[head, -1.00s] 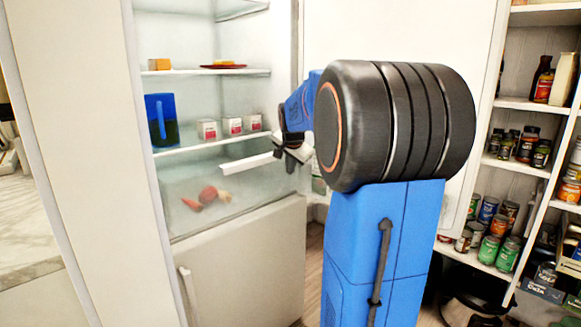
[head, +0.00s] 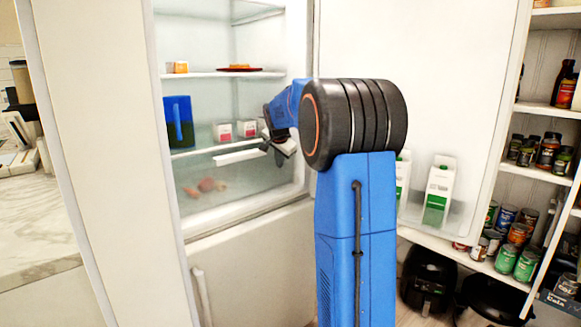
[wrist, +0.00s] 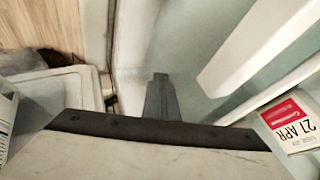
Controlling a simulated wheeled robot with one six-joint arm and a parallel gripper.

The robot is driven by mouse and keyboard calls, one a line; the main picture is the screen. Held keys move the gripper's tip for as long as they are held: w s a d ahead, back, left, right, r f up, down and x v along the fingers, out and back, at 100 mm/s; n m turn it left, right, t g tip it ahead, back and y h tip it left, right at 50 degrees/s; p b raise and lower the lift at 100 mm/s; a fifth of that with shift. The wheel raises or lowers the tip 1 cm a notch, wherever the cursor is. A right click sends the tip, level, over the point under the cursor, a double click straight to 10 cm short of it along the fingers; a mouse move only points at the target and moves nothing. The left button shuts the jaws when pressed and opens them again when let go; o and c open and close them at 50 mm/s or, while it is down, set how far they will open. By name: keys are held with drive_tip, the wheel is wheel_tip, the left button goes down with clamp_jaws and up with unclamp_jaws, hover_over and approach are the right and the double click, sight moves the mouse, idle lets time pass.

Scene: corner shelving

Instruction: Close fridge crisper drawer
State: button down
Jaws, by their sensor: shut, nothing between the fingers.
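The fridge's crisper drawer (head: 250,183) is a clear, frosted bin at the bottom of the compartment, with pinkish vegetables inside. Its white front bar (head: 237,157) lies below the lowest shelf; a pale bar, probably the same one, crosses the upper right of the wrist view (wrist: 255,45). My gripper (head: 279,152) is shut and empty at the right end of the bar. Its dark fingers (wrist: 161,100) point toward the fridge interior in the wrist view. Contact with the drawer cannot be told. The fridge sill (head: 245,212) shows in front of the drawer.
A blue pitcher (head: 178,121) and red-white cartons (head: 223,132) stand on the shelf above; one carton is close right in the wrist view (wrist: 298,122). The open fridge door holds milk cartons (head: 437,190) to the right of my arm. Pantry shelves stand far right.

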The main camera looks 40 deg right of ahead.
sight(271, 157)
drive_tip(key=w, duration=0.4)
drive_tip(key=shift+w+a, duration=0.1)
drive_tip(key=shift+w, duration=0.2)
drive_tip(key=shift+w+r, duration=0.1)
drive_tip(key=shift+w, duration=0.15)
drive_tip(key=shift+r, duration=0.1)
